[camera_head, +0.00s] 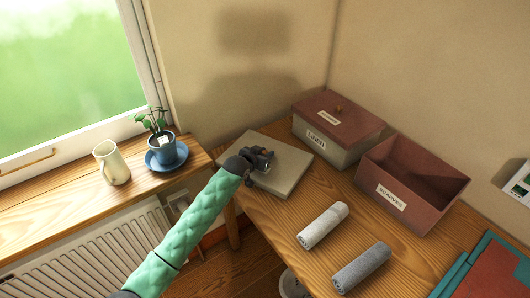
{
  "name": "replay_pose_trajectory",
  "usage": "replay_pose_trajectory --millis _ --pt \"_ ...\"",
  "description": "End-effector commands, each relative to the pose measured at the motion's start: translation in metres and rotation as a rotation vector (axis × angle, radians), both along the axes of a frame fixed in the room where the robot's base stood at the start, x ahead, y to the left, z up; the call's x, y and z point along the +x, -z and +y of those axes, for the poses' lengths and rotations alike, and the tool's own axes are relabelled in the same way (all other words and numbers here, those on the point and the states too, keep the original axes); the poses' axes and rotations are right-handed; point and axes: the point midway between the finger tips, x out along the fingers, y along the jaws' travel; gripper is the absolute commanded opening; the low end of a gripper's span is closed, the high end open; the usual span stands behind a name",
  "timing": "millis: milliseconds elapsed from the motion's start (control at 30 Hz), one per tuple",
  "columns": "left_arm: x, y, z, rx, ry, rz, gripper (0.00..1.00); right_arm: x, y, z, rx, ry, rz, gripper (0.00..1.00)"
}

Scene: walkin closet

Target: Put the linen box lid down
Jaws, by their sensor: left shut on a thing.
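The grey linen box lid (290,181) is a flat square slab at the left end of the wooden table. My left gripper (264,160) is over its upper left part and shut on it; the gripper hides the grasped spot. The lid is level and at or just above the tabletop; I cannot tell if it fully rests. The grey box labelled LINEN (318,147) stands behind it to the right, topped by a reddish-brown lid (358,119) with a knob and small label. My right gripper is not in view.
An open reddish box labelled SCARVES (399,204) stands right of the linen box. A white roll (323,226) and a grey roll (361,268) lie in front. A cup (113,164) and potted plant (161,148) stand on the windowsill. A teal-edged item (490,270) lies at lower right.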

Motion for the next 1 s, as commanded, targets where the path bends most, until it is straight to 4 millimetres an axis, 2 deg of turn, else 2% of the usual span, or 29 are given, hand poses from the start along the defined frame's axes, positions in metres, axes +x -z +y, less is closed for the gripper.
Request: replay_pose_trajectory --millis 267,300,400,767,867,900,1000 --pt "0.000 0.002 0.000 0.000 0.000 0.000 0.00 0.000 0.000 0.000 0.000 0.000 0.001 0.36" --pt "0.000 0.003 0.000 0.000 0.000 0.000 0.28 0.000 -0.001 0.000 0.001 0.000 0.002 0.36" --pt "0.000 0.002 0.000 0.000 0.000 0.000 0.48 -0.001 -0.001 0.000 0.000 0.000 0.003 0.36" --pt "0.000 -0.001 0.000 0.000 0.000 0.000 0.48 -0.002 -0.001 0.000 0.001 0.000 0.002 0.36" --pt "-0.008 -0.001 0.005 0.001 0.000 0.000 0.48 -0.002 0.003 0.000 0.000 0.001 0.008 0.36" --pt "-0.012 -0.003 0.008 0.002 0.001 -0.001 0.48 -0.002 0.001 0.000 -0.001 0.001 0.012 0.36" --pt "-0.026 -0.009 0.016 0.001 0.001 -0.002 0.48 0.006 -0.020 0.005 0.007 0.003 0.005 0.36"
